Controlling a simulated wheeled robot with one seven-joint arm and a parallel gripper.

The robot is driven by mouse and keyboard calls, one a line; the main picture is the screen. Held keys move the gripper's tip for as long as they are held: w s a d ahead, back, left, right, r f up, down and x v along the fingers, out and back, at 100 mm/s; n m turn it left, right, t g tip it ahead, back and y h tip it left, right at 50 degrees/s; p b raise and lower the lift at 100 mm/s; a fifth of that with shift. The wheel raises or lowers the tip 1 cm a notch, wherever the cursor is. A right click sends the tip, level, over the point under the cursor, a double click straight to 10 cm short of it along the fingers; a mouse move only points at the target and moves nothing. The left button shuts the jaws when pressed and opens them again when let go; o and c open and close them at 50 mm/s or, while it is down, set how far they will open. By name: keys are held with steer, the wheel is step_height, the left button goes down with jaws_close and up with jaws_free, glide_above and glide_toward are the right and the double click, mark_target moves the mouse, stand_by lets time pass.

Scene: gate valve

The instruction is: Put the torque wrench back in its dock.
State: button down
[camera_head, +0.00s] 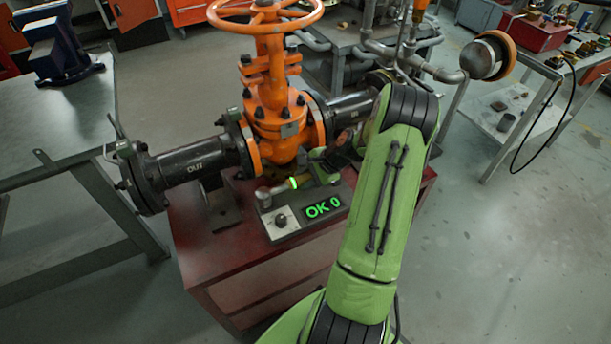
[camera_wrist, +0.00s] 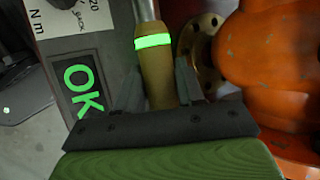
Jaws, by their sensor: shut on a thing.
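The torque wrench (camera_head: 279,188) has a metal shaft and a tan handle with a lit green ring. In the wrist view its handle (camera_wrist: 156,72) runs between the fingers of my gripper (camera_wrist: 162,88), which is shut on it. The dock (camera_head: 288,232) is a grey box with a round knob and a green "OK 0" display. The wrench lies along the dock's rear side, with its head end at the left. Whether it is seated or held just above cannot be told. In the head view my gripper (camera_head: 319,166) is partly hidden by my arm.
The orange gate valve (camera_head: 273,125) with its handwheel (camera_head: 265,14) stands close behind the dock. Black flanged pipes (camera_head: 195,165) extend on both sides. All stand on a red bench (camera_head: 215,258). A steel table (camera_head: 50,125) is at left; open floor lies right.

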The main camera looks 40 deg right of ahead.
steer(key=shift+w, duration=0.1)
steer(key=c, duration=0.6)
jaws_free()
steer(key=shift+s, duration=0.2)
steer(key=p+v, duration=0.5)
steer(key=v, duration=1)
steer(key=shift+s+r, duration=0.2)
steer(key=shift+r, duration=0.1)
steer(key=shift+d, duration=0.1)
